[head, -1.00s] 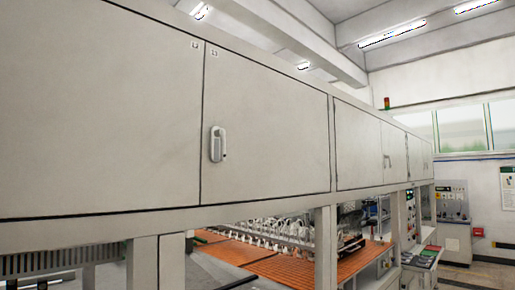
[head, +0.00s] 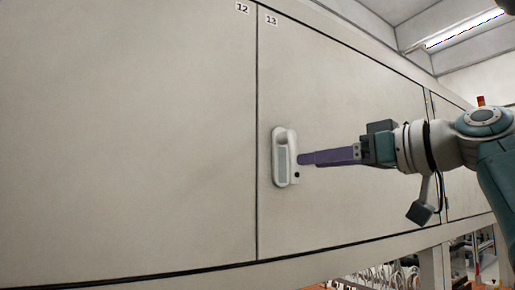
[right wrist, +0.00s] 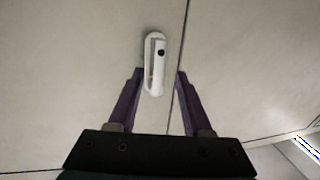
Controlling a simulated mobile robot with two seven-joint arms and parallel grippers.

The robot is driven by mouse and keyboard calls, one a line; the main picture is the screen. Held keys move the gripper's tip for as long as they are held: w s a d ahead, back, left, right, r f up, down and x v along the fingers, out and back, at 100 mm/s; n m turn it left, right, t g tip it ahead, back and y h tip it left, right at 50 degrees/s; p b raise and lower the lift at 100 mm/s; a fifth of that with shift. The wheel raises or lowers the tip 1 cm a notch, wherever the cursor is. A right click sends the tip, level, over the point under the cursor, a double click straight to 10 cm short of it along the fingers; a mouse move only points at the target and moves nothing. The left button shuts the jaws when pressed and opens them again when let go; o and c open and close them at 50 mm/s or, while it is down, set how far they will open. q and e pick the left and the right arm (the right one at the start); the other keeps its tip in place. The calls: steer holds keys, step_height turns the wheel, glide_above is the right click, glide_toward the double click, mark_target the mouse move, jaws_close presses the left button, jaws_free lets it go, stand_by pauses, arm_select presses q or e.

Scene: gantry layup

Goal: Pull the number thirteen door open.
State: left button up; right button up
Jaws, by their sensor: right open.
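The number thirteen door (head: 350,110) is a flat grey panel that sits shut, with a "13" label (head: 271,20) at its top left corner. Its handle (head: 284,157) is a white upright grip near the left edge, with a small dark round spot beside it. My right gripper (head: 302,159) comes in from the right with its purple fingers pointing at the handle. In the right wrist view the fingers are open, and the handle (right wrist: 155,65) shows between and beyond their tips, nearer the left finger. I cannot tell the exact gap to it. My left gripper is out of view.
The number twelve door (head: 130,130) is shut to the left, flush beside door thirteen across a thin dark seam. More cabinet front continues to the right behind my arm. A beam (head: 330,262) runs below the doors, with equipment under it at lower right.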

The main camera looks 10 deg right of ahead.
arm_select(q)
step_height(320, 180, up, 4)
steer(key=p, duration=0.2)
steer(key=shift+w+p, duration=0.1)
steer(key=shift+p, duration=0.2)
arm_select(e)
steer(key=x, duration=0.4)
steer(key=shift+w, duration=0.25)
jaws_close()
steer(key=shift+a, duration=0.1)
stand_by(0.5)
